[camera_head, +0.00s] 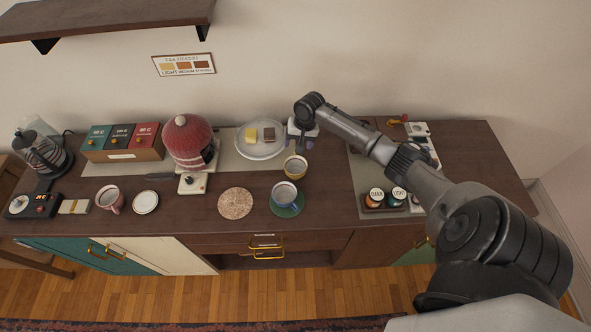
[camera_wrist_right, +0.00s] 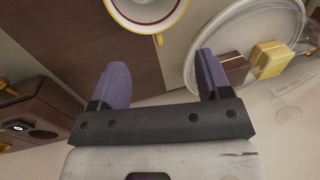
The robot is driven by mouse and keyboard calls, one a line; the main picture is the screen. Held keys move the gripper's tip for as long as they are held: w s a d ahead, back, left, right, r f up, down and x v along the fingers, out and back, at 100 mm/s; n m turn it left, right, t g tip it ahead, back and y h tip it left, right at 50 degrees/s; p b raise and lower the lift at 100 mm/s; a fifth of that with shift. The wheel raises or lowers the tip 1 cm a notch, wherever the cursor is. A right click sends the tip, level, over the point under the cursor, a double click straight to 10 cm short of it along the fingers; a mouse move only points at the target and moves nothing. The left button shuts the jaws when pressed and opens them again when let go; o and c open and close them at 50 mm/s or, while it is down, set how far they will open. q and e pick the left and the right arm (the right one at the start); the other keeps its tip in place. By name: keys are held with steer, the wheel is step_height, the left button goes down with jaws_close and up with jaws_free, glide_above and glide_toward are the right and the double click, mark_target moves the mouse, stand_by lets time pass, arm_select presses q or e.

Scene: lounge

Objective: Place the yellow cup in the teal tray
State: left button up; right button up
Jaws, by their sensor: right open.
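The yellow cup (camera_head: 295,167) stands upright on the dark wooden counter, in front of the glass plate. In the right wrist view its yellow rim and handle show at the top edge (camera_wrist_right: 182,12), cut off by the frame. A round teal-green tray or saucer (camera_head: 298,210) lies in front of the cup, with a blue-grey cup (camera_head: 280,190) standing on it. My right gripper (camera_head: 301,134) is beyond the yellow cup, beside the plate. In the right wrist view the gripper (camera_wrist_right: 162,82) has its purple fingers apart with nothing between them. My left gripper does not show.
The glass plate (camera_head: 245,151) holds yellow and brown blocks close to my right gripper. A cork mat (camera_head: 235,203) lies left of the teal piece. A red-capped machine (camera_head: 187,140) stands left; jars (camera_head: 375,197) stand right. Bare counter lies around the cork mat.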

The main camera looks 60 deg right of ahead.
glide_above(295, 167)
steer(key=w+d, duration=0.1)
steer(key=d, duration=0.1)
steer(key=shift+d+f, duration=0.1)
steer(key=shift+f, duration=3.2)
jaws_close()
